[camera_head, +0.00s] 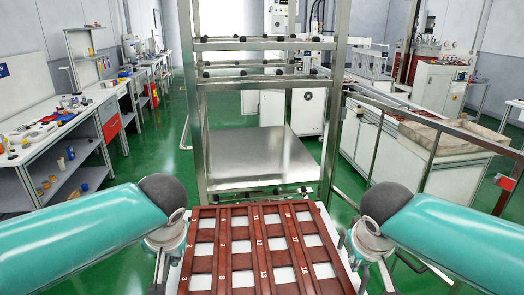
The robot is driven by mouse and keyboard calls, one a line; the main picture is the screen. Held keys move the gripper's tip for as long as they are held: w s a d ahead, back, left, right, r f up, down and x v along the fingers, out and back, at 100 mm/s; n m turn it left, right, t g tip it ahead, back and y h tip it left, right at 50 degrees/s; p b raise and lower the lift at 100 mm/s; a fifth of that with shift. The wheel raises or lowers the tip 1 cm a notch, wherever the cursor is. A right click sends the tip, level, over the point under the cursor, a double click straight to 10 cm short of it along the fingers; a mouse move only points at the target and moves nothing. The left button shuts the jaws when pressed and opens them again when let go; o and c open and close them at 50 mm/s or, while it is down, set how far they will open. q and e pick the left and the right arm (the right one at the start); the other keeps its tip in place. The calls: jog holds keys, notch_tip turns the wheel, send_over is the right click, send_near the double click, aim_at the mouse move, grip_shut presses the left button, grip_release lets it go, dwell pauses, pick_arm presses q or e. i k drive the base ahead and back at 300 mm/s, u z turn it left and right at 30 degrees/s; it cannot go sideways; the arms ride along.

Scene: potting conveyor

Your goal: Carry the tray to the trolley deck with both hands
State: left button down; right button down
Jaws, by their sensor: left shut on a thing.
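The tray (222,255) is a reddish-brown grid with white-numbered bars and pale squares between them. It lies at the bottom centre, and its near edge is cut off. My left gripper (168,258) is shut on the tray's left side. My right gripper (366,256) is at the tray's right side; its fingertips are too unclear to show whether they grip. The trolley is a tall steel frame beyond the tray. Its bare flat deck (258,158) sits low between the posts, farther away than the tray.
Steel rails (265,82) cross the trolley frame above the deck. A cluttered workbench (60,130) stands at the left. A conveyor with a railing (440,125) runs along the right. Green floor (165,165) is clear between the left bench and the trolley.

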aim_at(263, 152)
jog(key=i, duration=1.3)
jog(key=u, duration=0.05)
